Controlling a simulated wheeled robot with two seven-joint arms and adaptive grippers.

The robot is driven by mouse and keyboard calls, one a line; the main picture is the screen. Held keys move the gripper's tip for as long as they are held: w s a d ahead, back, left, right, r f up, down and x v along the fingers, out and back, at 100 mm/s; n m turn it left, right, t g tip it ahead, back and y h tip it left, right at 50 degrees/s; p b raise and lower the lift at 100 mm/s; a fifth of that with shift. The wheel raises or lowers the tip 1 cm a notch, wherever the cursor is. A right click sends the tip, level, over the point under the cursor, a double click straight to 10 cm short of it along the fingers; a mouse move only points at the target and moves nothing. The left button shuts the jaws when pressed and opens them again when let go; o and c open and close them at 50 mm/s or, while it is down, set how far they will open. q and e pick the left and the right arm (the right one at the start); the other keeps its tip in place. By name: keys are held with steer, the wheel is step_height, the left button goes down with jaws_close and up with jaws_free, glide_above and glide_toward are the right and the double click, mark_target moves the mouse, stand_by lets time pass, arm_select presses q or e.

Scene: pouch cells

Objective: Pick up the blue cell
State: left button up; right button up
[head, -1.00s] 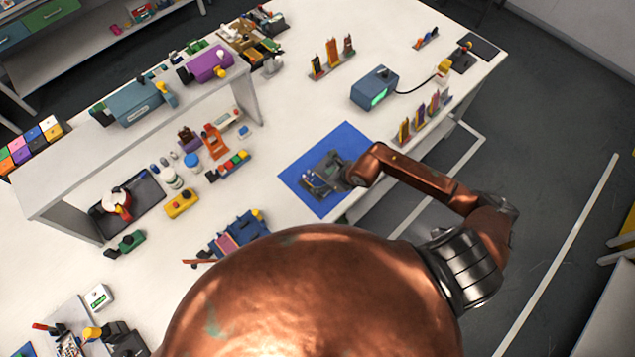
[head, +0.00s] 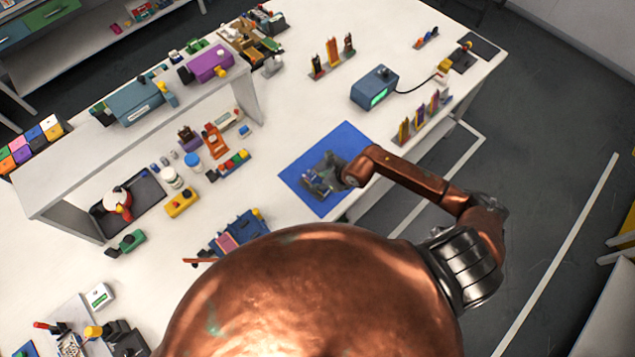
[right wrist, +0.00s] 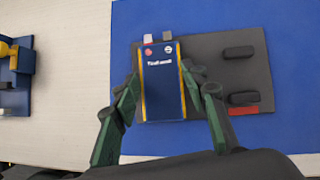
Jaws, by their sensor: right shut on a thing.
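The blue cell (right wrist: 162,85) is a flat dark blue pouch with yellow side edges, white print and two small tabs at its far end. In the right wrist view it lies between the two green fingers of my right gripper (right wrist: 161,88), which is shut on its sides. A dark grey fixture plate (right wrist: 215,50) is beneath and beside it. I cannot tell whether the cell touches the plate. In the head view my right gripper (head: 326,180) is over the blue mat (head: 346,139), and the cell is hard to make out there. My left gripper is not in view.
The plate has raised dark blocks and a red strip on its right. Racks of coloured cells (head: 425,118) and a blue-grey device (head: 375,88) with a cable stand beyond the mat. A blue holder (head: 240,232) is left of it.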

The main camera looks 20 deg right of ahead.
steer(key=shift+c, duration=0.8)
steer(key=shift+r, duration=0.15)
